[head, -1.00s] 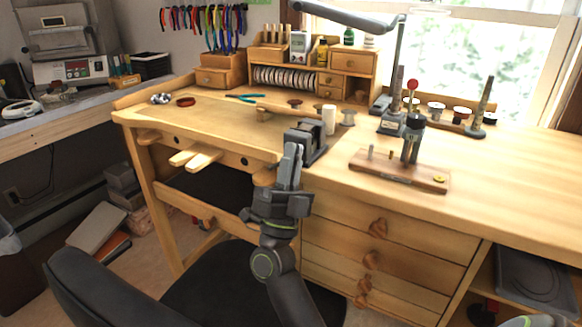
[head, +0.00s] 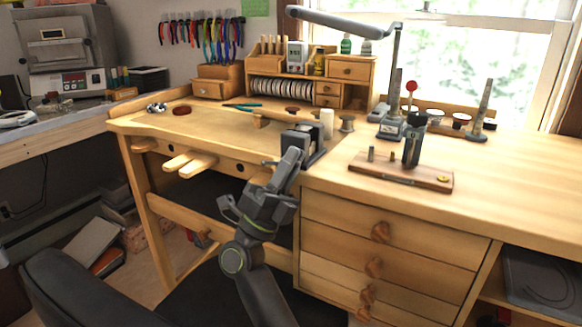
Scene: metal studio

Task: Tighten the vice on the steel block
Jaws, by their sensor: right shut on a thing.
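The small dark grey vice (head: 316,146) stands at the front edge of the wooden workbench, near the middle of the head view. The steel block is not clearly told apart from the vice's dark jaws. My right gripper (head: 291,158) comes up from below to the vice's front side, with its fingers leaning to the right. It is shut on what looks like the vice handle, which is mostly hidden by the fingers. My left gripper is not in view.
A wooden board with dark posts (head: 400,172) lies to the right of the vice. A cream cylinder (head: 327,123) and a spool (head: 347,123) stand just behind it. Wooden bench pins (head: 190,163) jut out at left. A black chair (head: 60,285) stands below. The right bench top is largely clear.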

